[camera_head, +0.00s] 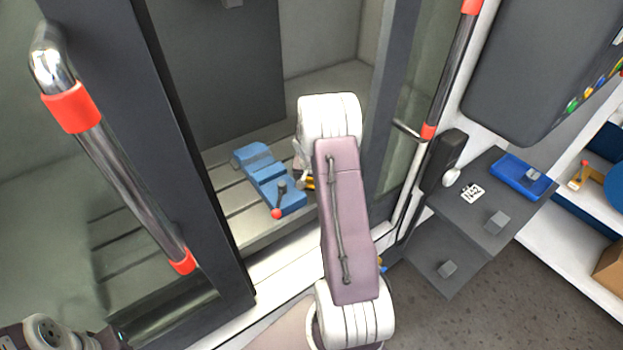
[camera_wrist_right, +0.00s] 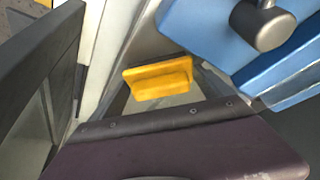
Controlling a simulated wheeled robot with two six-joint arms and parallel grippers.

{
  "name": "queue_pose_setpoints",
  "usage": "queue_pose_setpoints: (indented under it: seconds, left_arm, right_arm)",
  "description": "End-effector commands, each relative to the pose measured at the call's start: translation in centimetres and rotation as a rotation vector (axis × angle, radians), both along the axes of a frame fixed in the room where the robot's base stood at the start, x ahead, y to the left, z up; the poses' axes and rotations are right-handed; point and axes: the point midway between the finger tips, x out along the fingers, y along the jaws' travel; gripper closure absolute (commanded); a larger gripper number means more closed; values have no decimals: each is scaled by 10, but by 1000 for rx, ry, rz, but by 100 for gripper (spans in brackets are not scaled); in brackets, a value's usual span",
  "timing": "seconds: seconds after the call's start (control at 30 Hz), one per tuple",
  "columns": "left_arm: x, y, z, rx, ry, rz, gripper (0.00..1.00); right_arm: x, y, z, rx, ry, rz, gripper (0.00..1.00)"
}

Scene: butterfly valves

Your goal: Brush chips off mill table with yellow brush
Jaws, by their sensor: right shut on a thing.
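The yellow brush (camera_wrist_right: 158,80) shows as a yellow block in the right wrist view. In the head view only a sliver of it (camera_head: 310,184) shows beside my right arm. My right gripper (camera_head: 304,178) is inside the machine, shut on the brush, just right of the blue vise; its fingers are mostly hidden by my arm. The grey slotted mill table (camera_head: 228,190) lies under the vise. I cannot make out chips on it. Only part of my left arm shows at the bottom left corner; its gripper is not visible.
The blue vise (camera_head: 265,178) with a red-knobbed handle (camera_head: 278,213) sits on the table close to my right gripper. Door frames with red-ended handles (camera_head: 120,170) flank the opening. Grey shelves at right hold a blue tray (camera_head: 523,177) and grey blocks (camera_head: 496,221).

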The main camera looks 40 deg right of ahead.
Motion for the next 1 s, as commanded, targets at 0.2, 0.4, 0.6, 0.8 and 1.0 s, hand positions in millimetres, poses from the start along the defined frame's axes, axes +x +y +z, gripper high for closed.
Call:
queue_pose_setpoints:
  seconds: [0.2, 0.4, 0.6, 0.8, 1.0]
  left_arm:
    - [0, 0, 7, 0, 0, 0, 100]
    - [0, 0, 14, 0, 0, 0, 100]
    - [0, 0, 17, 0, 0, 0, 100]
    - [0, 0, 21, 0, 0, 0, 100]
    - [0, 0, 21, 0, 0, 0, 100]
  right_arm:
    - [-1, -6, 2, 1, 1, -2, 42]
    - [-2, -19, 1, 1, 2, 0, 42]
    - [10, -20, 1, 0, 0, 1, 42]
    - [31, -22, 0, 0, 0, 1, 42]
    - [36, -22, -1, 1, 2, 0, 42]
